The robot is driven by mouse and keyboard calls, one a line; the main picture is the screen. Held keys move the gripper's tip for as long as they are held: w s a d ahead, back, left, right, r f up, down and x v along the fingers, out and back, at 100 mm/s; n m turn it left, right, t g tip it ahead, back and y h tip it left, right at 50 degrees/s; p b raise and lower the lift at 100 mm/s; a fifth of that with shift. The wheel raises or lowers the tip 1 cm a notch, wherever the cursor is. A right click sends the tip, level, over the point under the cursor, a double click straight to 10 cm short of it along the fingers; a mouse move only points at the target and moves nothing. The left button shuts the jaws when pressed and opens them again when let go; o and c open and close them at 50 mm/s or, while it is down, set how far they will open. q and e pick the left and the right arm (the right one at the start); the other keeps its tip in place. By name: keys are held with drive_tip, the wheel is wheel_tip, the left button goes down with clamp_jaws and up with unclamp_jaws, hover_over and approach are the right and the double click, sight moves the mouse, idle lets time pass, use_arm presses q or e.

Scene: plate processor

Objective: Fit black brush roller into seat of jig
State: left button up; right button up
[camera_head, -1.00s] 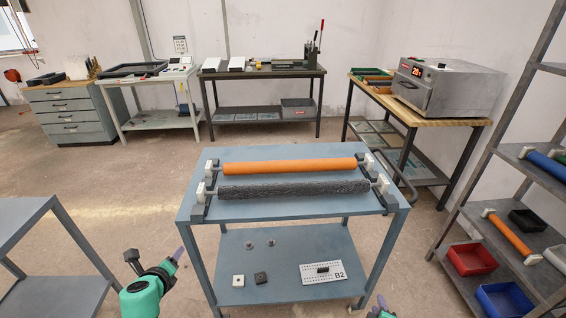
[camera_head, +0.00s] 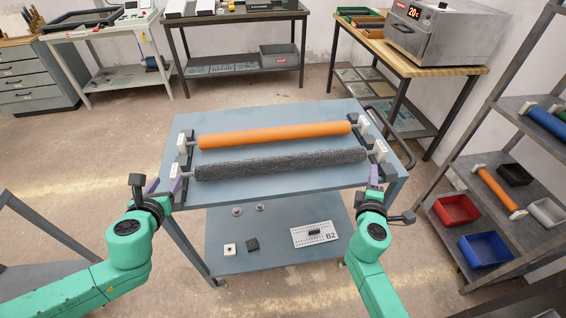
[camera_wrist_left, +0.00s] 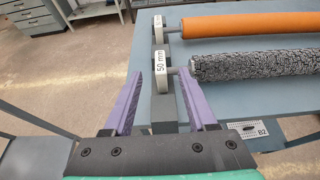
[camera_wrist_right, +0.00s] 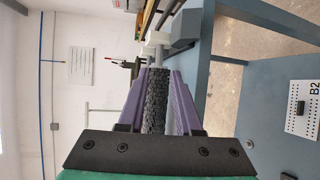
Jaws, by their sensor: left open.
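The black brush roller (camera_head: 280,164) lies across the front of the jig, with the orange roller (camera_head: 270,135) behind it. The jig's end brackets (camera_head: 375,150) carry white blocks, one marked "50 mm" (camera_wrist_left: 160,58). I cannot tell how deep the black roller's shaft ends sit. My left gripper (camera_head: 162,184) is open at the front left corner, and its fingers (camera_wrist_left: 160,82) are spread around the left bracket's front end. My right gripper (camera_head: 374,174) is at the roller's right end. Its fingers (camera_wrist_right: 160,85) are apart, with the roller between them in view and a pale gap beside it.
The blue table (camera_head: 300,182) has a lower shelf with a B2 plate (camera_head: 314,234) and small parts. A shelf rack (camera_head: 480,170) with red and blue bins stands at right. An oven (camera_head: 440,35) and benches line the back. The floor at left is mostly clear.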

sight(176, 165)
use_arm(q)
drive_tip(key=x, duration=1)
drive_tip(key=shift+w+f, duration=0.1)
drive_tip(key=shift+w, duration=0.3)
use_arm(e)
drive_tip(key=x, duration=1.1)
drive_tip(key=shift+s+d, duration=0.1)
use_arm(q)
drive_tip(key=shift+s, duration=0.1)
use_arm(e)
drive_tip(key=shift+s, duration=0.1)
use_arm(q)
drive_tip(key=shift+c, duration=0.3)
use_arm(e)
drive_tip(key=shift+c, duration=0.2)
use_arm(q)
drive_tip(key=c, duration=0.6)
use_arm(e)
clamp_jaws()
use_arm(q)
clamp_jaws()
